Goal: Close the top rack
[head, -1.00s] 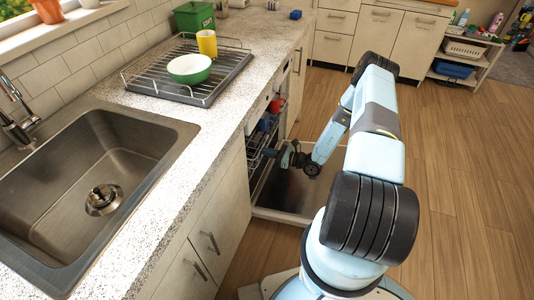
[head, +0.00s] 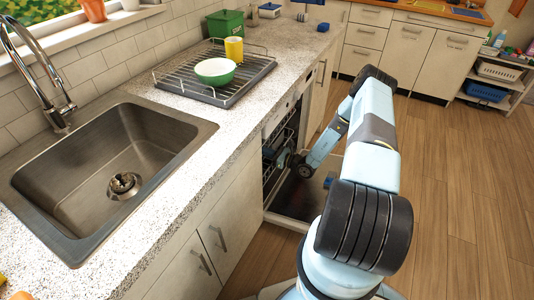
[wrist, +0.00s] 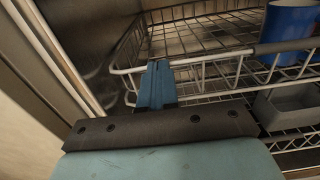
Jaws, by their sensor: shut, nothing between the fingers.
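The dishwasher under the counter has its door (head: 297,201) folded down. Its top rack (head: 279,141) shows as dark wire inside the opening, partly hidden by my arm. In the wrist view the top rack (wrist: 205,35) has a white front rail, and a blue cup (wrist: 290,22) stands in it at the right. My gripper (wrist: 157,75) is shut and empty, with its blue fingertips at the rack's front rail near the left corner. They look close to or touching the rail; I cannot tell which. In the head view my gripper (head: 277,158) is at the dishwasher opening.
A lower rack with a grey container (wrist: 285,108) lies below. A small blue object (head: 328,182) is near the open door, beside my arm. The counter holds a dish rack (head: 222,92) with a bowl and yellow cup. Floor at right is clear.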

